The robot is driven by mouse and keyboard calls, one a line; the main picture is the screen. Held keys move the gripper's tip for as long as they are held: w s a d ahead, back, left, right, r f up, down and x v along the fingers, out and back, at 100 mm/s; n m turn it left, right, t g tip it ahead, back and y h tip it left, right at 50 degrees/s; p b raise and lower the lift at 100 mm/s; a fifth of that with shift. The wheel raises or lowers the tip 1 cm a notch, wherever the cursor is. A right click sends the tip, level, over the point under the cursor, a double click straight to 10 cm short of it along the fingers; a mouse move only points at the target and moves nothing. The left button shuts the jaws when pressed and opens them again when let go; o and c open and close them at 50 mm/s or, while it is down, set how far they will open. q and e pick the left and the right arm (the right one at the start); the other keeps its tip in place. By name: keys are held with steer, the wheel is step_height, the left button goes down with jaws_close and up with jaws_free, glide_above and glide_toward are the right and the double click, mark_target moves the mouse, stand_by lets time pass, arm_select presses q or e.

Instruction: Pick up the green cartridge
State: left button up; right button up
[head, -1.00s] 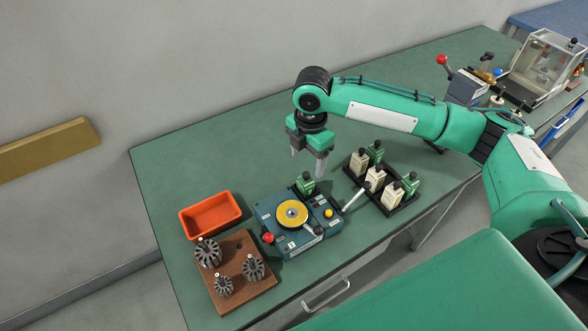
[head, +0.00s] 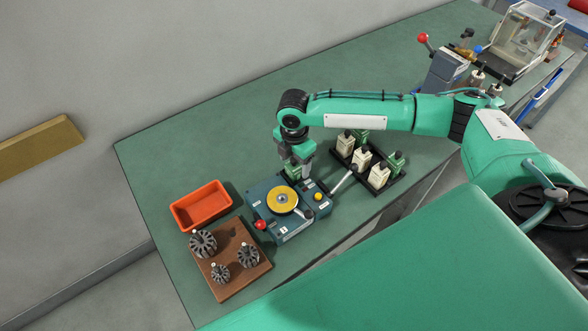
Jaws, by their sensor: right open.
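A green cartridge (head: 291,171) stands at the back of the blue winding machine (head: 268,190), partly hidden by my right gripper. My right gripper (head: 297,168) points down over it with its jaws open. The fingertips are down at about the cartridge's height; I cannot tell whether they touch it. More green cartridges stand in the black rack (head: 368,180) to the right, one at the back (head: 361,136) and one at the right end (head: 396,161). My left gripper is not in view.
White cartridges (head: 362,158) share the rack. An orange bin (head: 201,205) and a brown block with dark armatures (head: 241,262) lie left. The green bench (head: 200,150) is clear behind the machine.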

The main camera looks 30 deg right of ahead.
steer(key=shift+f, duration=1.25)
steer(key=c, duration=1.2)
